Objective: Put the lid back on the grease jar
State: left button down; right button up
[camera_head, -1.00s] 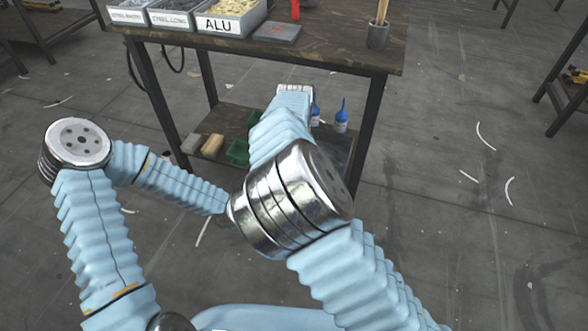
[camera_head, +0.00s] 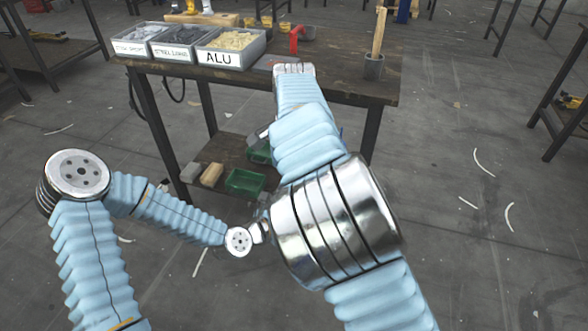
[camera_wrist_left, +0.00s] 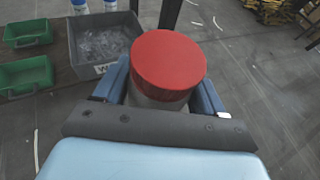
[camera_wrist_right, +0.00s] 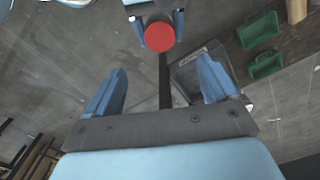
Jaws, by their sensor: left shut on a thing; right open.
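In the left wrist view my left gripper (camera_wrist_left: 162,80) is shut around a round thing with a smooth red lid (camera_wrist_left: 169,60) on top. A pale grey jar-like body (camera_wrist_left: 152,100) shows below the lid, between the fingers. I cannot tell how firmly the lid is seated. In the right wrist view the red lid (camera_wrist_right: 159,36) shows from above, between the left gripper's fingers. My right gripper (camera_wrist_right: 160,70) is open and empty, with the lid beyond its fingertips and apart from them. In the head view both grippers are hidden or unclear behind my right arm.
A dark workbench (camera_head: 345,88) holds labelled bins, including ALU (camera_head: 230,47), a red object (camera_head: 297,36) and a cup with a wooden handle (camera_head: 374,66). Its lower shelf holds green bins (camera_head: 245,182). A grey bin (camera_wrist_left: 100,45) shows in the left wrist view. Open floor lies right.

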jog(key=s+d+f+n+g, duration=0.1)
jog(key=d+f, duration=0.7)
jog(key=f, duration=0.4)
jog(key=d+f, duration=0.7)
jog(key=f, duration=0.4)
jog(key=s+d+f+n, duration=0.2)
jog(key=s+d+f, duration=0.2)
jog(key=s+f, duration=0.5)
jog(key=s+a+f+n+y, duration=0.1)
jog(key=s+a+y, duration=0.1)
jog(key=s, duration=0.3)
jog(key=s+a+f+n+t+y, duration=0.1)
jog(key=s+a+f+n+y, duration=0.1)
jog(key=s, duration=0.3)
jog(key=shift+s+t, duration=0.3)
jog(key=shift+s, duration=0.05)
